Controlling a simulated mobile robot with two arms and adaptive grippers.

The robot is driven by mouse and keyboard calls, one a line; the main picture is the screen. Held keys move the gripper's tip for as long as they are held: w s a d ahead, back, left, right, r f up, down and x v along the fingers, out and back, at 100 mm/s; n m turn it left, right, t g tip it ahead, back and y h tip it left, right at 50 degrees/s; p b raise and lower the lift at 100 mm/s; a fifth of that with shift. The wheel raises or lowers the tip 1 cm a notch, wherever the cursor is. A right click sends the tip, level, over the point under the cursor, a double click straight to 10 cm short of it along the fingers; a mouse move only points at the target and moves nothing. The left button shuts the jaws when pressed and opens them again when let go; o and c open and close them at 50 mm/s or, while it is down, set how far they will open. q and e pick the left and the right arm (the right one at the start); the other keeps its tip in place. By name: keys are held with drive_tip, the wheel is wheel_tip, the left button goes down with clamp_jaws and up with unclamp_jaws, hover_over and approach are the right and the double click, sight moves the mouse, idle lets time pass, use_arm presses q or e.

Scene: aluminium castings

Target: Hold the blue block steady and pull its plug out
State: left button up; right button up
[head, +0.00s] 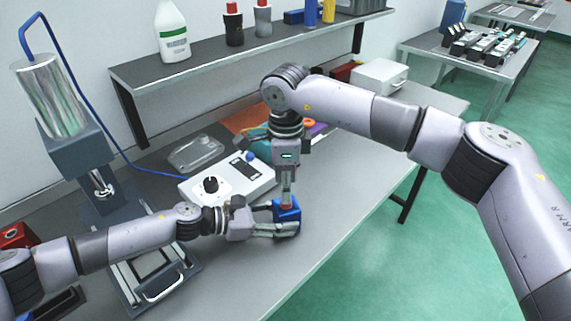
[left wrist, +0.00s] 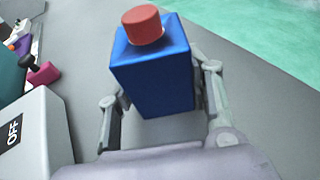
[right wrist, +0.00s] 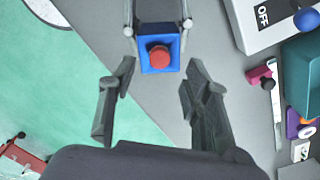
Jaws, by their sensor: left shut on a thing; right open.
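The blue block (head: 291,220) stands upright on the grey bench near its front edge; it also fills the middle of the left wrist view (left wrist: 153,80). A round red plug (left wrist: 142,25) sticks up from its top and shows in the right wrist view (right wrist: 160,57). My left gripper (head: 290,231) is shut on the block, with one finger on each side. My right gripper (right wrist: 160,72) points down from above the block. Its fingers are apart and empty, one on either side of the plug in the picture. In the head view this gripper partly hides the plug.
A white control box (head: 228,183) with a black knob and a blue button stands just behind the block. A press (head: 75,150) with a sliding tray is at the left. A shelf with bottles (head: 250,50) runs above the bench. The bench right of the block is clear.

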sight(286, 206)
drive_tip(key=shift+f, duration=2.05)
clamp_jaws()
